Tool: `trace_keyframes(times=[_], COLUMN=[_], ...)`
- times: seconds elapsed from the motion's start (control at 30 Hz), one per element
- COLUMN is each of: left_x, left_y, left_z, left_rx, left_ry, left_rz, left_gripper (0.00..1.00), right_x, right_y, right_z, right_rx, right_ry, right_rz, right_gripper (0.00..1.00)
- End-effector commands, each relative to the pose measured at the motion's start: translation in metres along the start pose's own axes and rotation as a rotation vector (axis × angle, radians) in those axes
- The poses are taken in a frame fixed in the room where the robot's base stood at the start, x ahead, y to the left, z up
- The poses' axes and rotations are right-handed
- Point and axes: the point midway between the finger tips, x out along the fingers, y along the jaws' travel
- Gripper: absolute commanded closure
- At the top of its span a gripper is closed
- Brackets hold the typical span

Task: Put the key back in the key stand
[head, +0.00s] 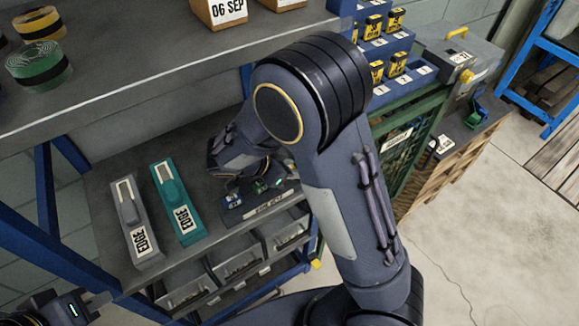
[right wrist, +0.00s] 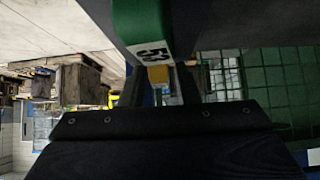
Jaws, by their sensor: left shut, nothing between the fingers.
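The dark key stand (head: 262,207) with a white label strip sits on the lower shelf. Small blue and green pieces show on it, partly behind my right arm. My right gripper (right wrist: 160,85) is low over the stand; its fingertips are hidden in the head view. In the right wrist view a green block (right wrist: 143,20) with a white number label is close by the fingers, overlapping one. A small yellow piece (right wrist: 158,75) shows between the fingers; whether they grip it is unclear. I cannot tell which piece is the key. My left gripper (head: 85,305) is shut and empty at bottom left.
Grey (head: 141,225) and teal (head: 178,205) label-marked holders stand left of the stand. Grey bins (head: 237,258) hang below. The upper shelf (head: 150,75) carries tape rolls (head: 40,66). Blue racks (head: 385,50) and a wooden crate (head: 440,165) stand right. Open floor lies at right.

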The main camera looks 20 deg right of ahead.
Motion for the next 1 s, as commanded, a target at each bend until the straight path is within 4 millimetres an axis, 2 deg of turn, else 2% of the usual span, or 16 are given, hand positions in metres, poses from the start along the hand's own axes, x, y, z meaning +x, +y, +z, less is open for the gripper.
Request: trace_keyframes(times=[0.07,0.37,0.47,0.8,1.0], left_x=[0.0,0.0,0.0,0.001,0.001], left_y=[0.0,0.0,0.0,0.0,0.0], left_z=[0.0,0.0,0.0,0.0,0.0], left_rx=[0.0,0.0,0.0,0.0,0.0], left_ry=[0.0,0.0,0.0,0.0,0.0], left_rz=[0.0,0.0,0.0,0.0,0.0], left_gripper=[1.0,1.0,1.0,1.0,1.0], right_x=[0.0,-0.002,-0.012,-0.067,-0.078], right_y=[0.0,0.0,-0.001,-0.001,0.0], right_z=[0.0,0.0,0.0,0.0,0.0], right_rx=[0.0,0.0,0.001,0.001,0.0], right_ry=[0.0,0.0,-0.001,-0.001,0.0], right_rz=[0.0,-0.001,-0.003,-0.003,0.0], right_gripper=[0.61,0.61,0.61,0.61,0.61])
